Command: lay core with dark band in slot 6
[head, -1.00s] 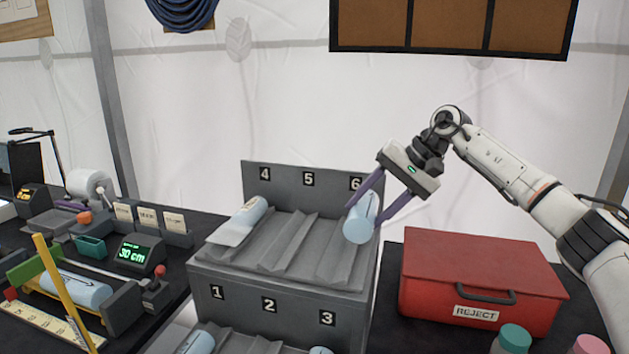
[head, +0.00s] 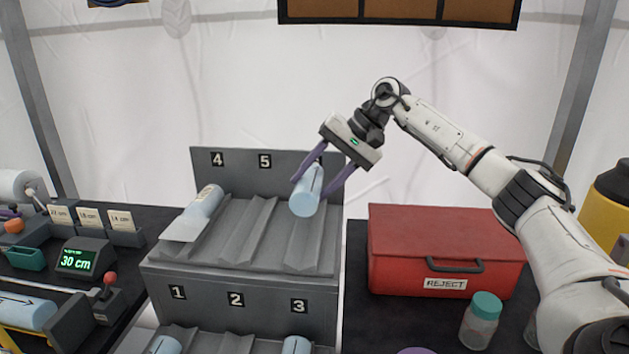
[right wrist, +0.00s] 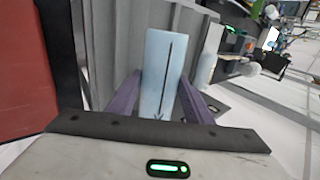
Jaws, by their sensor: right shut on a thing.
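My right gripper (head: 322,183) is shut on a pale blue core (head: 305,195) at the right end of the grey rack's upper tier (head: 250,235). The core has a thin dark line along its length; I cannot make out a dark band. In the right wrist view the core (right wrist: 162,75) lies between the purple fingers (right wrist: 162,105). The core is over the rightmost groove, beside slot 5's label (head: 265,160); whether it touches the groove is unclear. The slot 6 label is hidden behind the gripper. My left gripper is not in view.
Cores lie in lower slots 1 (head: 165,345) and 3 (head: 296,345). A red REJECT box (head: 440,225) stands right of the rack, a teal-capped jar (head: 481,322) before it.

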